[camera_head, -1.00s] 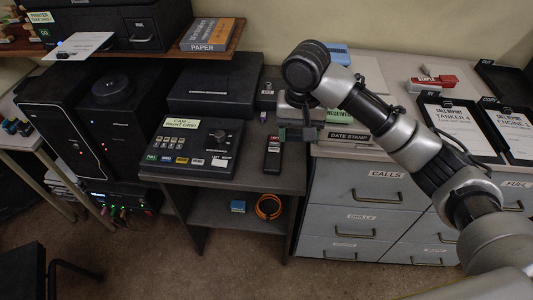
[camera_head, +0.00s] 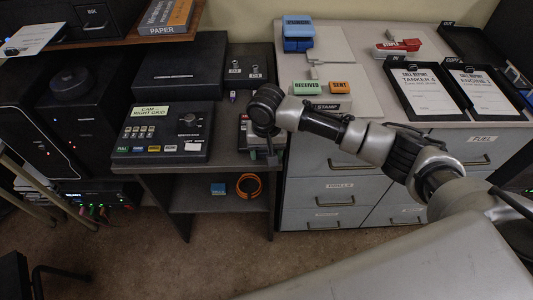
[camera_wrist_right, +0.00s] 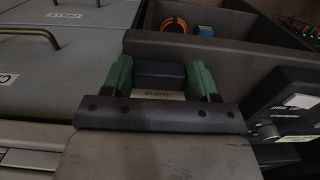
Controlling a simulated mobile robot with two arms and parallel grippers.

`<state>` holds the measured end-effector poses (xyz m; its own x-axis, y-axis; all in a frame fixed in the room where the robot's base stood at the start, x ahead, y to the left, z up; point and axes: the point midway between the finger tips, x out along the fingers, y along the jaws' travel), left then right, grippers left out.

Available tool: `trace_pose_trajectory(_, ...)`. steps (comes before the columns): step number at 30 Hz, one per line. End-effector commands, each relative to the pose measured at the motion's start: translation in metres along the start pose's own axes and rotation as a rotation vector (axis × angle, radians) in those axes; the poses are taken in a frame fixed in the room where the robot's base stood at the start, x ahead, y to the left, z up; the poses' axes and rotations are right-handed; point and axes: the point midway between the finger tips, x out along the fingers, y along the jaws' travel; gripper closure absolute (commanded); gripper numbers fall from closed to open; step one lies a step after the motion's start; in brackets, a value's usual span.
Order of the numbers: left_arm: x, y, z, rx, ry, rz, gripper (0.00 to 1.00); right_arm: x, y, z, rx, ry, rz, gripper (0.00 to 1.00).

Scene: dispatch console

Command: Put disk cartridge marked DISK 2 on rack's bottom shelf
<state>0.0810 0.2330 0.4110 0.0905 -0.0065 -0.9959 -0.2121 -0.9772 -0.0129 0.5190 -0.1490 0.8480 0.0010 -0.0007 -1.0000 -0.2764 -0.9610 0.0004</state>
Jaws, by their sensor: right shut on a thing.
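My right gripper (camera_head: 272,157) hangs at the right front edge of the dark console table. In the right wrist view its green fingers (camera_wrist_right: 161,80) are shut on a dark blue block-like cartridge (camera_wrist_right: 160,73) with a pale label (camera_wrist_right: 158,95); the lettering is too small to read, so I cannot confirm DISK 2. The open lower shelf (camera_head: 205,202) under the table holds a small blue object (camera_head: 218,189) and an orange cable coil (camera_head: 249,186). I cannot tell whether this is the rack. My left gripper is not in view.
The control panel (camera_head: 164,132) sits on the table, left of the gripper. Grey drawers (camera_head: 318,190) stand close on the right. Stamps (camera_head: 307,88) and call report trays (camera_head: 430,92) lie on top. The floor in front (camera_head: 150,250) is clear.

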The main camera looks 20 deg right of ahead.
Motion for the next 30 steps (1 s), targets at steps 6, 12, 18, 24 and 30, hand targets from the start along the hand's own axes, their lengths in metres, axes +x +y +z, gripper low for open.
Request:
trace_pose_trajectory(6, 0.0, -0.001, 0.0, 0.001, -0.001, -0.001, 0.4, 0.017, 0.0, 0.0, 0.0, 0.002, 0.0, 0.73)
trace_pose_trajectory(12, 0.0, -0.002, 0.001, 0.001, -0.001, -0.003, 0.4, 0.017, 0.0, 0.0, 0.0, 0.001, 0.0, 0.73)
trace_pose_trajectory(18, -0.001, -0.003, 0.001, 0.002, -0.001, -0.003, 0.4, 0.019, 0.0, 0.0, 0.0, 0.0, 0.001, 0.19)
trace_pose_trajectory(24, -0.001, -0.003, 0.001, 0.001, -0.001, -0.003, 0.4, 0.019, 0.0, 0.0, 0.0, 0.0, 0.001, 0.15)
trace_pose_trajectory(30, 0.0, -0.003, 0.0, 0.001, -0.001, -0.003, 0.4, 0.012, 0.0, 0.0, -0.001, 0.002, -0.001, 0.15)
